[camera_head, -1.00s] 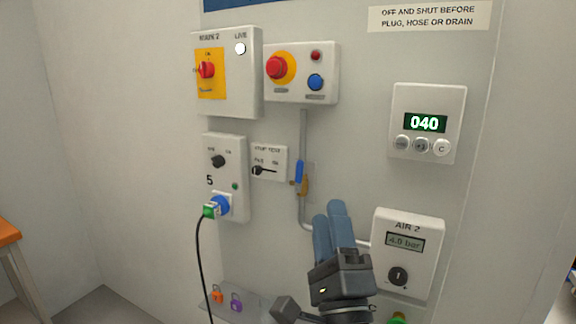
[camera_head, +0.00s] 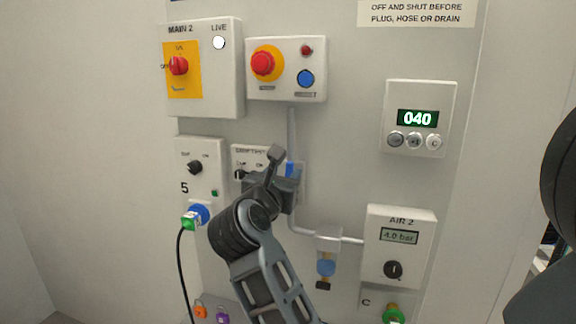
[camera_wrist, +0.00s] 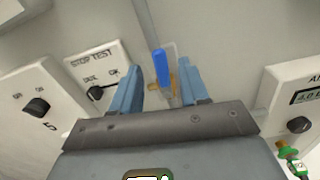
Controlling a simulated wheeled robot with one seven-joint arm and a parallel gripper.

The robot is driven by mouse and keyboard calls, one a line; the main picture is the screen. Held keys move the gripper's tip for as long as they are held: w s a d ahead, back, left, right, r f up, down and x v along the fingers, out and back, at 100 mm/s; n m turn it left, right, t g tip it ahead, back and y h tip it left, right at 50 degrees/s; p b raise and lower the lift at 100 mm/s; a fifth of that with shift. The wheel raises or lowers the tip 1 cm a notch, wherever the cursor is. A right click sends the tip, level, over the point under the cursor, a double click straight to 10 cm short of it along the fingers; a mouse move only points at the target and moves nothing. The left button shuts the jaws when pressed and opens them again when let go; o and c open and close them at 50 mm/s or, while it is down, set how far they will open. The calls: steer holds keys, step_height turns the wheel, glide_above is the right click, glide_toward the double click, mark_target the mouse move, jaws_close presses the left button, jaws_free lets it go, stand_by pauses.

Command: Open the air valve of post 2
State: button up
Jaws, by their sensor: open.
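The air valve's blue lever (camera_wrist: 161,68) stands upright between my fingers in the wrist view, with its brass body (camera_wrist: 183,90) just beside its lower end. In the head view, a bit of the blue lever (camera_head: 291,169) shows on the pipe behind my gripper (camera_head: 284,182); the rest is hidden. My gripper is open, with one blue finger on each side of the lever in the wrist view (camera_wrist: 160,74). I see gaps beside the lever and cannot tell any contact. The AIR 2 box (camera_head: 399,240) reads 4.0 bar.
The stop test box (camera_head: 248,156) is close left of my gripper. The main switch box (camera_head: 202,68) and button box (camera_head: 287,69) are above. A socket box (camera_head: 203,160) with a plugged black cable is at left. A counter (camera_head: 418,118) reads 040.

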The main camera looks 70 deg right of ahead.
mark_target(289, 168)
steer(key=shift+w+d+p, duration=0.2)
steer(key=shift+d+p, duration=0.25)
steer(key=shift+d, duration=2)
jaws_close()
